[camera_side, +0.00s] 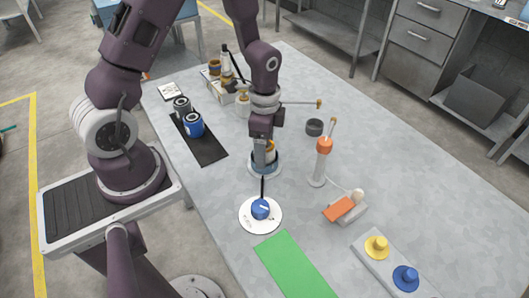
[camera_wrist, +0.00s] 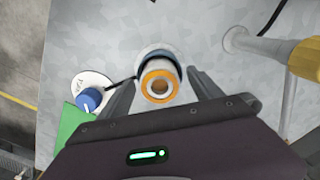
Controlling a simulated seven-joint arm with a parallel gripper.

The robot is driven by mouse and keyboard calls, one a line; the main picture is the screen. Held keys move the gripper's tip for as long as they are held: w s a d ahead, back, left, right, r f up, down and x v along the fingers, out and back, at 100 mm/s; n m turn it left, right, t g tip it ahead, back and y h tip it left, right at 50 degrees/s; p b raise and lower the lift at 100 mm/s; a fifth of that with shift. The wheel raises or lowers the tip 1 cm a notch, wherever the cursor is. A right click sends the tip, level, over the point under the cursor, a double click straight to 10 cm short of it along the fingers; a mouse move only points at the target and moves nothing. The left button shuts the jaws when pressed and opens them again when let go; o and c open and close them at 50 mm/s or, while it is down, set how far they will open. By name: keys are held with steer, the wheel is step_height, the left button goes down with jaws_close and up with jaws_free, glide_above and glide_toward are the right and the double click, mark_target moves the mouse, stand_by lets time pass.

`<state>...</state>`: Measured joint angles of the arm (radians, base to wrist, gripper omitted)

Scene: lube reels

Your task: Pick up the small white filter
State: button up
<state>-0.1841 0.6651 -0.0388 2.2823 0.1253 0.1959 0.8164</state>
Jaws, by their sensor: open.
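A small white cylinder with an orange ring on its top, which looks like the small white filter (camera_wrist: 158,84), stands between my fingers in the wrist view. In the side view the filter (camera_side: 270,152) is partly hidden by my gripper (camera_side: 266,146). It sits upright in or on a dark-and-blue holder with a round pale base (camera_side: 264,172). My gripper points down over it and is open, with one finger (camera_wrist: 124,98) on the left and one (camera_wrist: 207,86) on the right. I cannot tell whether either finger touches it.
A white disc with a blue knob (camera_side: 261,208) is in front, beside a green mat (camera_side: 292,262). An orange-topped post (camera_side: 322,160) and a dark ring (camera_side: 314,127) stand to the right. Blue and grey reels (camera_side: 194,125) sit on a black mat at left.

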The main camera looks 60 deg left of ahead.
steer(key=shift+r, duration=0.1)
jaws_close()
